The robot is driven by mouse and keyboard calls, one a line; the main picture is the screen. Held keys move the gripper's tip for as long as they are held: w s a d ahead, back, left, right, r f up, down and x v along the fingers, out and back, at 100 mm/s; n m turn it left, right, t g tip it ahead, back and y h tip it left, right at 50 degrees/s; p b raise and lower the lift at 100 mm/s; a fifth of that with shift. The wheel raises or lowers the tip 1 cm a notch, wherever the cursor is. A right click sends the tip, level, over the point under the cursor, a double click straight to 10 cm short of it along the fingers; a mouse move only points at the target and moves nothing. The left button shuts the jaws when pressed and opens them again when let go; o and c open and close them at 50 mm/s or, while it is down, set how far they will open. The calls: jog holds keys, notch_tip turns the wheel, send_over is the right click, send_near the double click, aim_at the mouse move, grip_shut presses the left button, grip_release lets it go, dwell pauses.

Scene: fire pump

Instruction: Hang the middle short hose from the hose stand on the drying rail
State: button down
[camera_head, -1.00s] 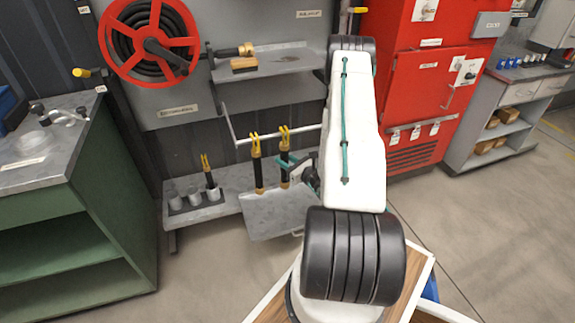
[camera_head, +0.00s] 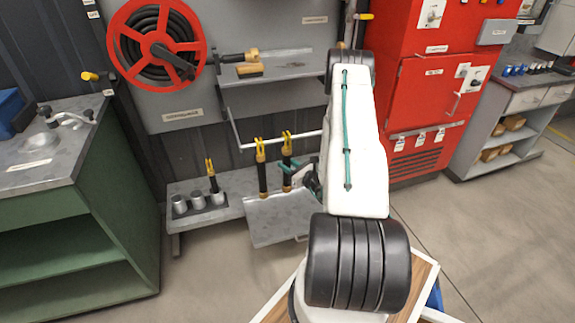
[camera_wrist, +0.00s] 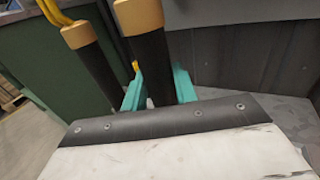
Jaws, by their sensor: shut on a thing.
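The drying rail (camera_head: 306,134) is a pale bar on the back wall. Two short black hoses with yellow forked tops are at it, side by side. The left hose (camera_head: 262,172) hangs upright there and shows left in the wrist view (camera_wrist: 98,70). My gripper (camera_head: 297,177) is shut on the right hose (camera_head: 287,162). In the wrist view its teal fingers (camera_wrist: 158,90) are on either side of that hose (camera_wrist: 153,62). I cannot tell whether the fork bears on the rail. The hose stand (camera_head: 199,203) has several grey cups; a third hose (camera_head: 212,178) stands in the right one.
A grey sloping plate (camera_head: 280,218) is below the hoses, in front of the low shelf (camera_head: 235,207). A shelf (camera_head: 285,66) with a nozzle is above the rail. A red cabinet (camera_head: 415,95) stands right and a green bench (camera_head: 105,215) left. The floor at right is open.

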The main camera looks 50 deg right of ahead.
jog(key=c, duration=1)
grip_release()
jog(key=s, duration=0.7)
jog(key=shift+s+a, duration=0.3)
jog(key=shift+s, duration=0.05)
